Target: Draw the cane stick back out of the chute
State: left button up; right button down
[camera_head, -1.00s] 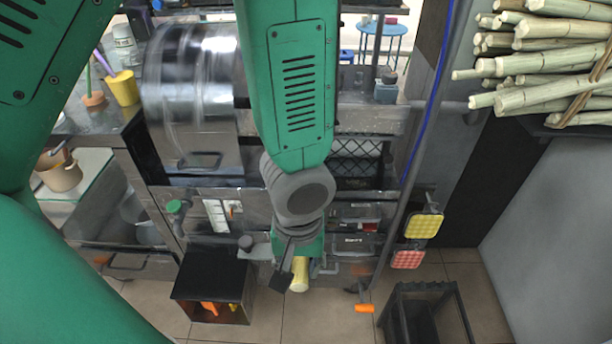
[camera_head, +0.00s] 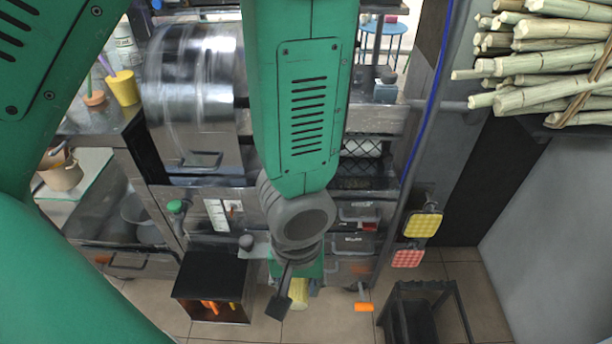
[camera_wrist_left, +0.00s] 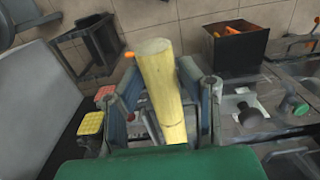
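The cane stick (camera_wrist_left: 162,90) is a pale yellow-green rod. In the left wrist view it stands between the two fingers of my left gripper (camera_wrist_left: 157,82), with its cut end pointing up and away. The fingers lean in on both sides of it and appear shut on it. In the head view only a short piece of the cane (camera_head: 299,293) shows beside a dark finger of my left gripper (camera_head: 288,301), below the wrist. My arm hides the rest, and I cannot make out the chute. My right gripper is not in view.
The shiny metal press drum (camera_head: 195,95) stands at the left of my arm. A black bin (camera_head: 213,287) with orange-handled items is at the lower left. A dark stand (camera_head: 420,310) is at the lower right. A cane pile (camera_head: 550,60) lies at the upper right.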

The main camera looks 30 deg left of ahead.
pick_arm(q)
jog(key=shift+o, duration=1.1)
jog(key=shift+r, duration=0.15)
notch_tip(320, 180, up, 12)
jog(key=shift+f, duration=0.2)
